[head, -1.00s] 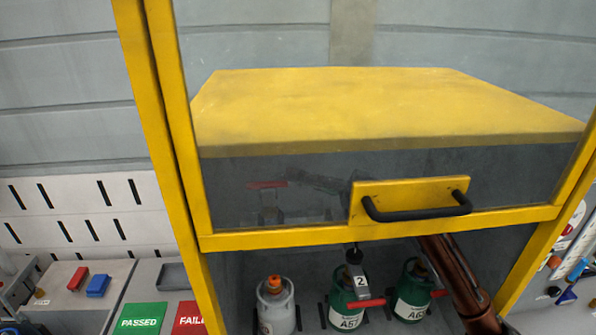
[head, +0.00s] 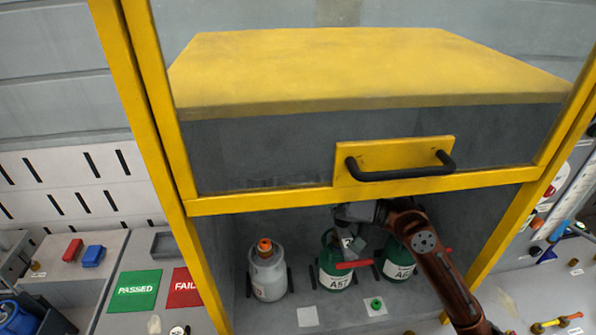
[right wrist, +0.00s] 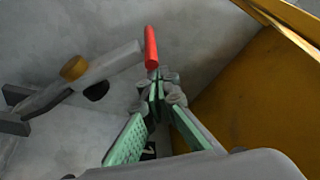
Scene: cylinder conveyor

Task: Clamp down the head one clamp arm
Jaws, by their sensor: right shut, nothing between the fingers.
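A grey cylinder (head: 268,275) with an orange-red top stands at the left inside the yellow-framed enclosure. I cannot make out a head one clamp arm on it. Green cylinder A57 (head: 333,275) stands in the middle, with a "2" label and a red clamp handle (head: 354,265). Another green cylinder (head: 398,262) is at the right, partly behind my right arm. My right gripper (head: 350,214) reaches in above A57. In the right wrist view its green fingers (right wrist: 160,85) are shut and empty; a red handle (right wrist: 151,48) shows just past the tips. My left gripper is out of view.
The yellow-framed window (head: 360,199) with a black handle (head: 400,172) hangs above the opening. Green PASSED (head: 134,291) and red FAIL (head: 185,288) pads lie outside, left. A small green piece (head: 376,304) lies on the enclosure floor. A grey pipe-like part (right wrist: 110,65) shows in the wrist view.

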